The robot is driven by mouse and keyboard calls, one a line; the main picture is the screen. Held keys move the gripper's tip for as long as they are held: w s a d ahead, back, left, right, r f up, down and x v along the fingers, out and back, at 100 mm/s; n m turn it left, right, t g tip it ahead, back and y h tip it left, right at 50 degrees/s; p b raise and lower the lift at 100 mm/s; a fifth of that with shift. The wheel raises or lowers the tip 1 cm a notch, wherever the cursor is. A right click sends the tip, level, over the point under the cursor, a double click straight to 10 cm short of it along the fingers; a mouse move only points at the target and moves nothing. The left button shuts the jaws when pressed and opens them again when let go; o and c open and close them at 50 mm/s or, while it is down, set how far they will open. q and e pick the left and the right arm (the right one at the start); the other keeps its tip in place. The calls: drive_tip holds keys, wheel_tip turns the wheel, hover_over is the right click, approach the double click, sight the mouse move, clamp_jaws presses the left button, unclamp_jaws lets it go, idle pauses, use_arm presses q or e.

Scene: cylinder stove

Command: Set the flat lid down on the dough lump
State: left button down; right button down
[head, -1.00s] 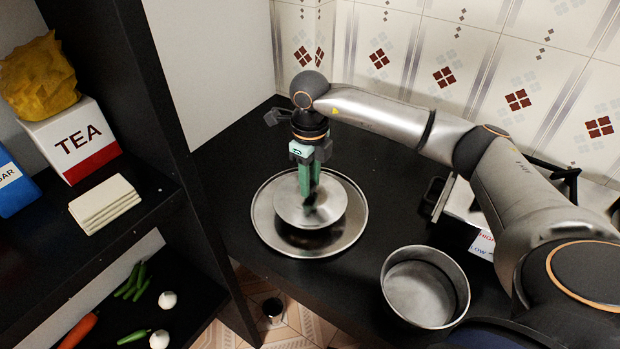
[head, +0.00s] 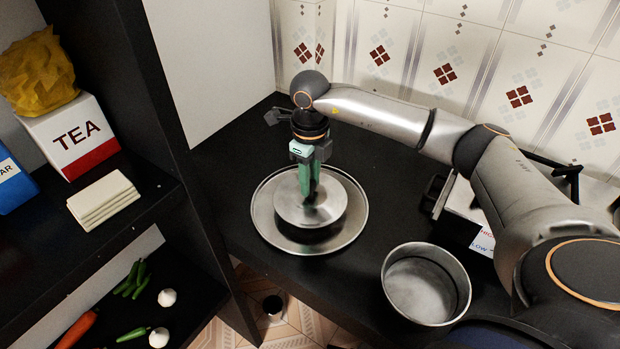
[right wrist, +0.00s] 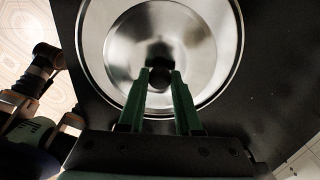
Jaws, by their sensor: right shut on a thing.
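The flat lid (head: 285,208) is a round, shiny metal disc. It is over the middle of a wide, shallow metal plate (head: 262,228). My right gripper (head: 312,200) points down from above, with its green fingers shut on the lid's dark knob. The right wrist view shows the fingertips (right wrist: 160,75) on either side of the knob, with the lid (right wrist: 135,45) spread out beyond them. The lid looks about level. The dough lump is hidden under the lid, so I cannot tell whether they touch.
An open round metal pan (head: 425,285) stands on the black counter to the right of the plate. A stove (head: 470,208) is behind it. A dark shelf unit with a tea box (head: 70,135) and vegetables rises on the left. The wall is close behind.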

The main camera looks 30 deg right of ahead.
drive_tip(key=shift+f, duration=0.1)
use_arm(q)
drive_tip(key=shift+w+d+r, duration=0.1)
use_arm(e)
drive_tip(key=c, duration=0.5)
unclamp_jaws()
drive_tip(key=shift+r, duration=0.3)
use_arm(q)
drive_tip(key=shift+w+d+r, duration=0.1)
drive_tip(key=shift+r, duration=0.05)
use_arm(e)
wheel_tip(320, 180, up, 12)
drive_tip(key=shift+s+f, duration=0.1)
idle(0.3)
